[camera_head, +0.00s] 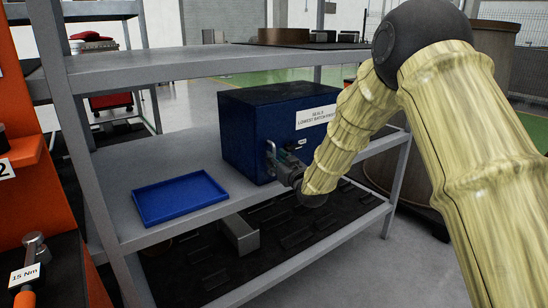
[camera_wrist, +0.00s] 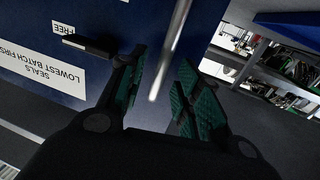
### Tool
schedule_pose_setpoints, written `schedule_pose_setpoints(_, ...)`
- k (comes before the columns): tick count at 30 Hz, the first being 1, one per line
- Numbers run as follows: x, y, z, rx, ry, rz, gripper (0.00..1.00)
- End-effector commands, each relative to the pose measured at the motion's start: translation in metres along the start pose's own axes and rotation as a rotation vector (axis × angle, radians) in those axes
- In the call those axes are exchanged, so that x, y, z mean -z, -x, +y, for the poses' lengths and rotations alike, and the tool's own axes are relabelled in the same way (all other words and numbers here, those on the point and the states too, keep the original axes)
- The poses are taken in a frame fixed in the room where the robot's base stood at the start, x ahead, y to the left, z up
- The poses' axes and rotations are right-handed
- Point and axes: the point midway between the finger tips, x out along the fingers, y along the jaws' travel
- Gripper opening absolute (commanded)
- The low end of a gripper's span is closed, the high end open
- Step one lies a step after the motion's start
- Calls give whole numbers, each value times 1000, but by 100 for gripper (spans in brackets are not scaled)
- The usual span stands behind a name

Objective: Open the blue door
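The blue cabinet (camera_head: 245,130) stands on the middle shelf, and its blue door (camera_wrist: 90,20) is shut. The door carries a white label about seals (camera_head: 315,117). A metal bar handle (camera_head: 271,150) is on the left part of the door. My gripper (camera_head: 282,163) is at the door's front beside this handle. In the wrist view my gripper (camera_wrist: 164,70) is open, with green-padded fingers. The handle bar (camera_wrist: 174,40) runs between the fingers, with gaps visible on both sides. How deep it sits between them is hard to tell.
A blue tray (camera_head: 180,198) lies on the same grey shelf (camera_head: 120,160), left of the cabinet. A metal block (camera_head: 240,235) lies on the dark lower shelf. Shelf posts and the upper shelf (camera_head: 200,62) surround the cabinet. An orange panel (camera_head: 30,200) stands at far left.

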Motion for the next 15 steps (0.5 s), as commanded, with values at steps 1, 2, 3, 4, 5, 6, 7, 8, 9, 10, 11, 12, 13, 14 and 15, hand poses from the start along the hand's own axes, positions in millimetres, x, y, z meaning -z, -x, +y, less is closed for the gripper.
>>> schedule_pose_setpoints(1,0,-7,0,1,1,0,34)
schedule_pose_setpoints(2,0,-10,0,1,1,0,34)
schedule_pose_setpoints(3,0,-14,0,1,1,0,34)
schedule_pose_setpoints(4,0,-16,0,1,1,0,34)
schedule_pose_setpoints(5,0,-18,0,1,1,0,34)
schedule_pose_setpoints(6,-1,-20,0,0,0,0,34)
schedule_pose_setpoints(7,0,-22,0,0,0,0,34)
schedule_pose_setpoints(8,0,-23,0,0,0,0,34)
schedule_pose_setpoints(9,0,-24,0,0,0,0,34)
schedule_pose_setpoints(10,0,-25,0,0,0,0,34)
schedule_pose_setpoints(11,0,-25,0,0,0,-1,34)
schedule_pose_setpoints(12,0,-25,0,0,0,-1,34)
schedule_pose_setpoints(13,0,-25,0,0,0,-1,34)
schedule_pose_setpoints(14,0,-25,0,0,0,-1,34)
schedule_pose_setpoints(15,0,-25,0,0,0,-1,34)
